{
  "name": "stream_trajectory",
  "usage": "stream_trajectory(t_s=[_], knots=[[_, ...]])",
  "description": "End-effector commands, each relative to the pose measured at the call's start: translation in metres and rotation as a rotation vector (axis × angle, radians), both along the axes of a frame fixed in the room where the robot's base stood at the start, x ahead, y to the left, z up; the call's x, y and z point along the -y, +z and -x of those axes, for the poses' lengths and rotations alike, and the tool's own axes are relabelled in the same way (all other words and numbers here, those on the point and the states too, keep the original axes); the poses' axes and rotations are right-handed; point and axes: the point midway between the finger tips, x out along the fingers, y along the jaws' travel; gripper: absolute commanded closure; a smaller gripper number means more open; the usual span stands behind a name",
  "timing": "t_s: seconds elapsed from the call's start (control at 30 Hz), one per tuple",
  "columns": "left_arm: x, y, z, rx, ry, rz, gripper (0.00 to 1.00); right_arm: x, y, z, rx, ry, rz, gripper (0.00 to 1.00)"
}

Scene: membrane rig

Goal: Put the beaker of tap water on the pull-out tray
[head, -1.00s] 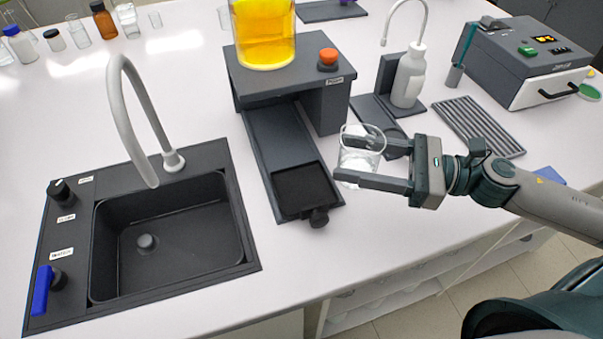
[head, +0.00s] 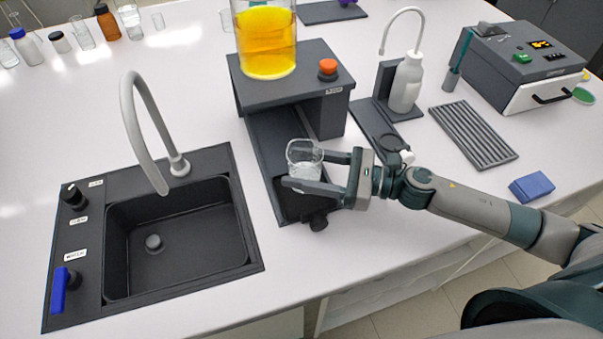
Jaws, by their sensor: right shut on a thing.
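The clear glass beaker (head: 304,158) with water in it is upright between the fingers of my right gripper (head: 318,172), which is shut on it. In the picture the beaker is over the front part of the dark pull-out tray (head: 270,152), which extends from under the stand holding the yellow liquid. The tray's front recess is partly hidden by the gripper and beaker. I cannot tell whether the beaker's base touches the tray. My left gripper is not in view.
A black sink (head: 160,225) with a grey tap (head: 140,120) is to the left. The stand (head: 300,85) holds a vessel of yellow liquid (head: 267,40) behind the tray. A white wash bottle (head: 407,82), a ribbed rack (head: 472,135) and a blue block (head: 531,187) are to the right.

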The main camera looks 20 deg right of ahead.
Motion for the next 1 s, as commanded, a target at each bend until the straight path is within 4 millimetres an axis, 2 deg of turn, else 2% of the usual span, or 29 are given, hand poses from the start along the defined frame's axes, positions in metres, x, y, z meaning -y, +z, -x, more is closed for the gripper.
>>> stream_trajectory(t_s=[0.4, 0.8, 1.0], knots=[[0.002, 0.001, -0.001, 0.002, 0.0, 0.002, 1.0, -0.002, -0.003, -0.001, -0.001, 0.0, 0.0, 0.7], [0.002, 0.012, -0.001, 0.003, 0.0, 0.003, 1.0, -0.001, -0.04, -0.001, -0.002, -0.001, 0.0, 0.7], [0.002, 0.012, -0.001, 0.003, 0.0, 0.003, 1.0, -0.001, -0.042, -0.001, -0.001, 0.001, 0.0, 0.7]])
